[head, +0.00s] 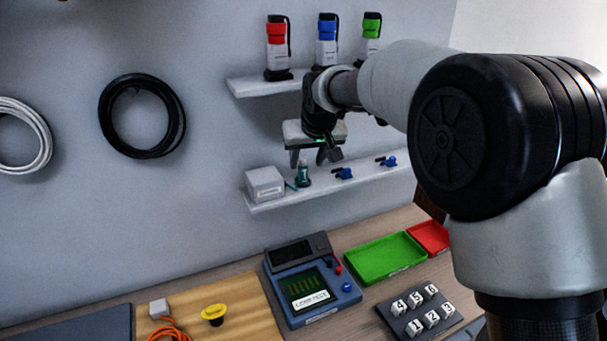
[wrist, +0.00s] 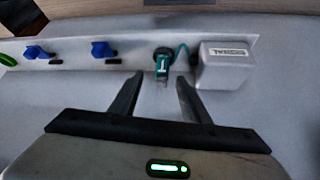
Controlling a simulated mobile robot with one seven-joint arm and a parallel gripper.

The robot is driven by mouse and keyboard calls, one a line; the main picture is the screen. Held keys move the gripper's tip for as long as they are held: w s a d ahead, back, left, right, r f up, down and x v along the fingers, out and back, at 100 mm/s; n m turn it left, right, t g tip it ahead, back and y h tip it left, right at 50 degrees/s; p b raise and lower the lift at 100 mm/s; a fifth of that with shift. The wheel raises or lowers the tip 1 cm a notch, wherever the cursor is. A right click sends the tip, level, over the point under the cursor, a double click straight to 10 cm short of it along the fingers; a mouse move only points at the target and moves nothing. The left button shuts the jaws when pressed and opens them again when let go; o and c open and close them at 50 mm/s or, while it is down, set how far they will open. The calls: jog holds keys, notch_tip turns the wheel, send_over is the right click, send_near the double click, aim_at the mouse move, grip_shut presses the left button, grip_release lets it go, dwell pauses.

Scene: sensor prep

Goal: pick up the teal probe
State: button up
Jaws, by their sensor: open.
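The teal probe (head: 303,174) stands on the lower wall shelf, just right of a white box. In the wrist view the teal probe (wrist: 163,65) shows beyond and between my two fingertips, with a teal cable beside it toward the box. My gripper (head: 314,158) is open and empty, close to the probe in the head view. The wrist view also shows my gripper (wrist: 160,82) with its fingers apart and the probe not clasped. How far the fingertips are from the probe in depth is hard to tell.
The white box (head: 265,184) stands close beside the probe. Blue items (head: 344,173) lie farther right on the lower shelf (head: 325,190). An upper shelf (head: 255,87) holds red, blue and green devices. A bench with a meter (head: 310,285) and green tray (head: 372,259) is below.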

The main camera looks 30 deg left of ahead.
aim_at(304, 163)
jog(key=x, duration=0.2)
jog(key=p+x, duration=0.1)
jog(key=x, duration=0.1)
jog(key=shift+w+a+f, duration=0.15)
jog(key=shift+a+f, duration=0.05)
jog(key=shift+a, duration=0.2)
grip_shut()
jog(key=shift+r, duration=0.1)
